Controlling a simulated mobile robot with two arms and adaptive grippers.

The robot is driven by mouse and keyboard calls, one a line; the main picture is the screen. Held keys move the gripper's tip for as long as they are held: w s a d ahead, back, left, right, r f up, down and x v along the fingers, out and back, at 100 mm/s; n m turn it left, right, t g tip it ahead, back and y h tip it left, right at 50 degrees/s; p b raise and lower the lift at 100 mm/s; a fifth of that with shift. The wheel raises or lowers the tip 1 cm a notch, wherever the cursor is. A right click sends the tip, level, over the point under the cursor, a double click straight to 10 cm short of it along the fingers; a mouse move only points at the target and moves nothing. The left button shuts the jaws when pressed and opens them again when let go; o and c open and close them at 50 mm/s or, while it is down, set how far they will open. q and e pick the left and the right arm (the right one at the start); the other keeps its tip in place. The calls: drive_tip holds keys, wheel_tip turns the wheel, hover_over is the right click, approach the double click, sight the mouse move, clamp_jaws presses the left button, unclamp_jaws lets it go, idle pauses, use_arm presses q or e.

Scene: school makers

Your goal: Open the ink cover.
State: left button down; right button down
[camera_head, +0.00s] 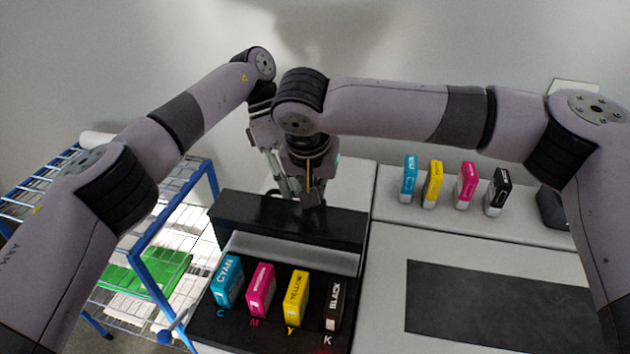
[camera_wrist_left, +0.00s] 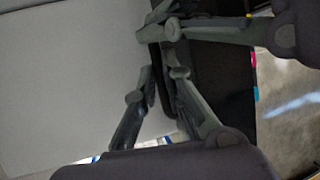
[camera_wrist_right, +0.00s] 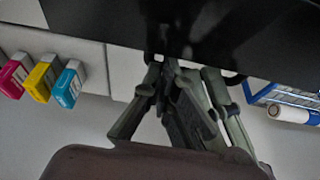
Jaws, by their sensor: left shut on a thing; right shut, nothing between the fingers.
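The ink cover (camera_head: 290,222) is the black panel behind the ink bay, and it stands raised. Its dark surface fills the top of the right wrist view (camera_wrist_right: 250,35) and shows in the left wrist view (camera_wrist_left: 225,75). My left gripper (camera_head: 286,190) is at the cover's rear upper edge, its fingers (camera_wrist_left: 158,75) shut on that edge. My right gripper (camera_head: 313,196) is shut and empty right beside it, near the same edge. In the right wrist view the two grippers' fingers overlap at the cover's edge, so exact contact is hard to tell.
Cyan (camera_head: 228,283), magenta (camera_head: 261,290), yellow (camera_head: 297,298) and black (camera_head: 334,306) cartridges stand in the bay. Several spare cartridges (camera_head: 434,184) stand on the ledge at right. A dark mat (camera_head: 490,305) lies in front of them. A blue wire rack (camera_head: 150,245) is at left.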

sight(292, 228)
drive_tip(key=shift+s, duration=0.1)
use_arm(q)
drive_tip(key=shift+f, duration=0.1)
use_arm(e)
drive_tip(key=shift+s+a+r+t, duration=0.1)
drive_tip(key=shift+s+a+t, duration=0.1)
drive_tip(key=shift+s, duration=0.3)
drive_tip(key=shift+s+a+t, duration=0.1)
drive_tip(key=shift+s+a, duration=0.1)
drive_tip(key=shift+s, duration=0.25)
use_arm(q)
drive_tip(key=c, duration=1.9)
unclamp_jaws()
drive_tip(key=shift+o, duration=1.1)
use_arm(e)
drive_tip(key=shift+d, duration=0.1)
